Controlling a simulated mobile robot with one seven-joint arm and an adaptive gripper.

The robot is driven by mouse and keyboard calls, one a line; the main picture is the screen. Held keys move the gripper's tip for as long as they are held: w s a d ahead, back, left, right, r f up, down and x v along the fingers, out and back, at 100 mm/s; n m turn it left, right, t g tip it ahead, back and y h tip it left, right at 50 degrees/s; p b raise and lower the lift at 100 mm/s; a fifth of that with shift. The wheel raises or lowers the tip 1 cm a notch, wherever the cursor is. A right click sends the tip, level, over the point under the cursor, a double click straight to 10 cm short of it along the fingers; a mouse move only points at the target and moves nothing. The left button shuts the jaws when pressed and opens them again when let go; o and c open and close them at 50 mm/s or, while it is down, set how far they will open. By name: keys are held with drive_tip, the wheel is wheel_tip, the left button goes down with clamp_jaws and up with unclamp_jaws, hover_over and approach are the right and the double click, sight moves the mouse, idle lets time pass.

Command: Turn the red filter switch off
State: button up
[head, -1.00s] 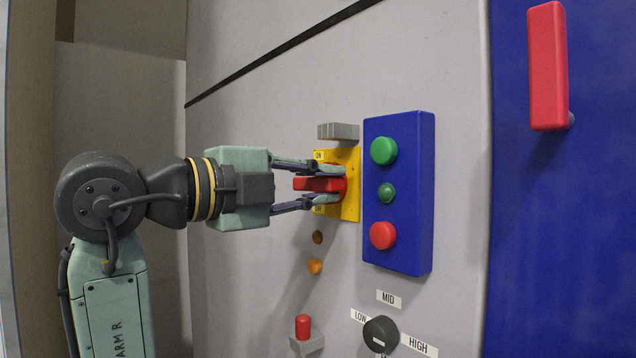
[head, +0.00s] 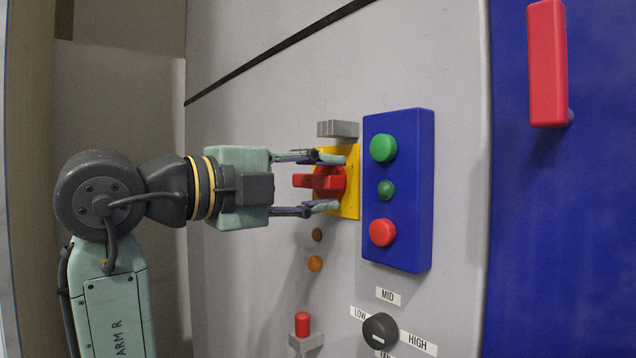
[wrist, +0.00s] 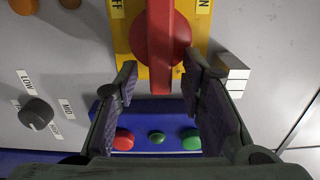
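The red filter switch (head: 322,181) has a bar handle on a round red base, mounted on a yellow plate (head: 351,203). In the wrist view, the switch (wrist: 161,45) has its bar running up and down the picture, between an OFF label at left and an ON label at right. My gripper (head: 325,182) is open, with one finger above the handle and one below. In the wrist view, my gripper's fingers (wrist: 160,78) stand on both sides of the bar with visible gaps. Part of the plate is hidden behind the fingers.
A blue box (head: 410,190) with green and red buttons is close right of the switch. A grey block (head: 338,129) sits just above the plate. Below are an orange lamp (head: 315,264), a red-topped toggle (head: 303,325) and a black knob (head: 380,329). A red door handle (head: 547,65) is at upper right.

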drive_tip(key=v, duration=1.2)
